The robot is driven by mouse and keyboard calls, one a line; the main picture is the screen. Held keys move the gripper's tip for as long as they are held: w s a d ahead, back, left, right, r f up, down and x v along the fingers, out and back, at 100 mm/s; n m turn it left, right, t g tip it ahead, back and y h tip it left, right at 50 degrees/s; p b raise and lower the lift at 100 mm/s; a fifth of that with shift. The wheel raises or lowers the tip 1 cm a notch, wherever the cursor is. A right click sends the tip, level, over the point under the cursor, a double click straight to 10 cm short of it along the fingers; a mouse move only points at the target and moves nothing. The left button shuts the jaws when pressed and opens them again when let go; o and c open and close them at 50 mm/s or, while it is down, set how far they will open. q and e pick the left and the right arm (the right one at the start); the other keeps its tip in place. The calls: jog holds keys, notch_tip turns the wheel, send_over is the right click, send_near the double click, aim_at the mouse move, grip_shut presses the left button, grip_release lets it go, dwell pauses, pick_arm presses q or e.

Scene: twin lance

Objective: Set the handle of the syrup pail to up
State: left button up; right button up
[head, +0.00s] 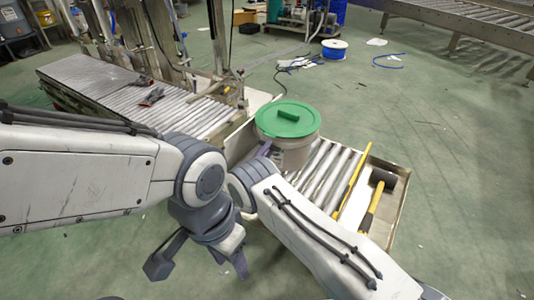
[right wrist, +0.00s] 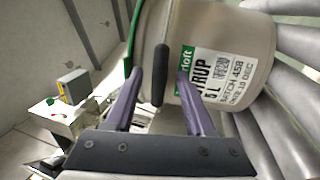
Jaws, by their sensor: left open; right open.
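The syrup pail (head: 292,157) is pale with a green lid (head: 280,121) and stands upright on a short roller conveyor. In the right wrist view its label (right wrist: 217,82) reads SYRUP 5 L. The pail's dark handle grip (right wrist: 161,75) lies at the pail's side, just below the lid rim, between the fingers of my open right gripper (right wrist: 150,88). I cannot tell whether a finger touches it. In the head view the handle is hidden, and one finger of the right gripper (head: 264,148) shows by the pail's left side. My left gripper (head: 200,265) is open and empty, well in front of the pail.
The short conveyor (head: 322,172) has low side walls. A yellow bar (head: 352,168) and a mallet with a dark head (head: 383,177) lie at its right end. A longer roller conveyor (head: 190,116) stands at the left. The floor (head: 460,180) on the right is mostly clear.

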grip_shut()
dwell(1.4)
jog(key=shift+r, duration=0.1)
